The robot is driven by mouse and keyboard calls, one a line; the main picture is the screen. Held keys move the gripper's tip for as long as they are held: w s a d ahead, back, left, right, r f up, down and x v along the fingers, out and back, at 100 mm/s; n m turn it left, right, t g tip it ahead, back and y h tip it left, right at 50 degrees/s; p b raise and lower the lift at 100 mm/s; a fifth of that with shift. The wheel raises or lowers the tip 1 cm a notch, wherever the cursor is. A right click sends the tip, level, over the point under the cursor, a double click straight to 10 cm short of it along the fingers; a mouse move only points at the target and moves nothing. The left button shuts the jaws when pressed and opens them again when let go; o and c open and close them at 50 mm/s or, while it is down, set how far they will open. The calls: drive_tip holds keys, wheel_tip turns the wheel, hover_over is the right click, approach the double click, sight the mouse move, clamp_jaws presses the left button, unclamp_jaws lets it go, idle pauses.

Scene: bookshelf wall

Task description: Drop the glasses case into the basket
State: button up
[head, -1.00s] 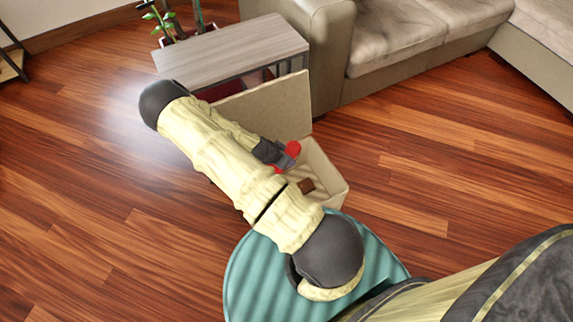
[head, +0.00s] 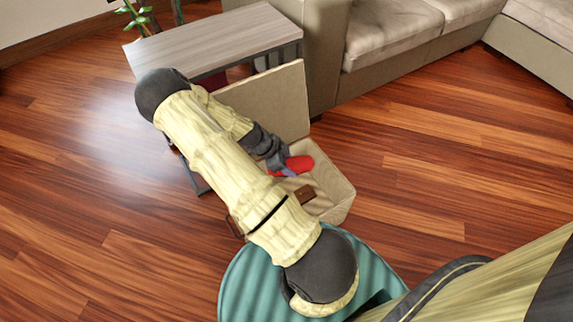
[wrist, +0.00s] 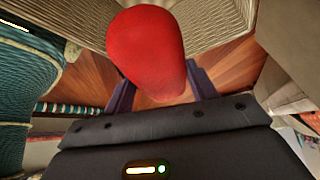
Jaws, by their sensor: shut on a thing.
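The red glasses case (head: 297,166) is held in my gripper (head: 282,168), which is shut on it. In the head view the case appears over the open beige basket (head: 338,203), near the foot of its raised lid (head: 268,105). My forearm hides the basket's left part. In the wrist view the case (wrist: 147,48) sticks out beyond the purple fingers of my gripper (wrist: 160,88). Its height above the basket is hard to tell.
A grey wood-topped side table (head: 210,42) stands behind the basket, with a plant (head: 138,14) at its far left. A beige sofa (head: 400,40) is at the back right. Wooden floor (head: 440,150) is clear to the right.

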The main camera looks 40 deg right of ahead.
wheel_tip(320, 180, down, 6)
drive_tip(key=b, duration=0.5)
idle(0.4)
drive_tip(key=o, duration=1.1)
drive_tip(key=shift+a+r, duration=0.1)
drive_tip(key=p+v, duration=0.6)
drive_tip(key=v, duration=1.1)
drive_tip(key=shift+p, duration=0.35)
drive_tip(key=shift+w+r, duration=0.1)
drive_tip(key=shift+r, duration=0.05)
